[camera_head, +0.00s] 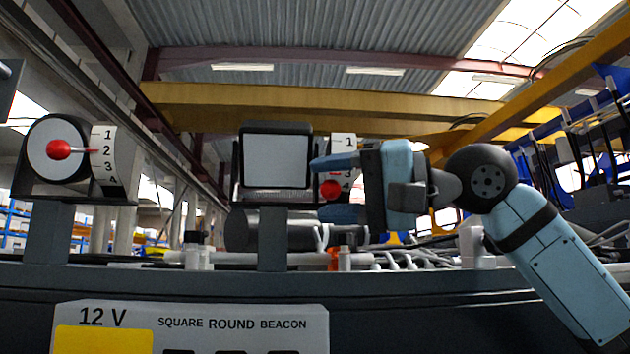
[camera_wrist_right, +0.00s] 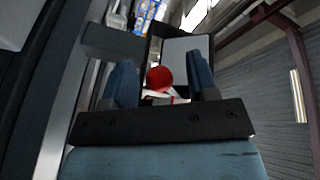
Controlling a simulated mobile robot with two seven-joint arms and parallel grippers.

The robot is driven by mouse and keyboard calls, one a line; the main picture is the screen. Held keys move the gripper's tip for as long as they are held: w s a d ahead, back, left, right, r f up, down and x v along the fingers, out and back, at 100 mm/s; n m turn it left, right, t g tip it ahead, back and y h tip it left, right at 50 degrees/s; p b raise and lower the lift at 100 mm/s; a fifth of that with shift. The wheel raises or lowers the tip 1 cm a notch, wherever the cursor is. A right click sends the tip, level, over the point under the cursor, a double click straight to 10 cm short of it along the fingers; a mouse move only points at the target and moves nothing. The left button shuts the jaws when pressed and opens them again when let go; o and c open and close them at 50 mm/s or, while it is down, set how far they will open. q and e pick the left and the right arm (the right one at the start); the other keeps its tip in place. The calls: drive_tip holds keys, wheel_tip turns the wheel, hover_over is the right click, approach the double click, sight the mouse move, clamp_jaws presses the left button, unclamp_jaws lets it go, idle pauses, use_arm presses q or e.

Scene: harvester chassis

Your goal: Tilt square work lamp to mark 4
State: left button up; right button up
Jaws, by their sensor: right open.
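The square work lamp (camera_head: 275,162) has a pale square face in a dark frame and stands on a grey post in the middle of the head view. In the wrist view the red knob (camera_wrist_right: 160,79) sits between the two fingers, with no clear contact.
A round lamp (camera_head: 50,170) at the left has its own red knob (camera_head: 58,149) and a scale from 1 to 4. Below is a 12 V panel (camera_head: 230,323) labelled square, round, beacon. Pipes and fittings (camera_head: 400,260) run along the chassis under my right gripper.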

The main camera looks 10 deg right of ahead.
drive_tip(key=shift+x, duration=1.15)
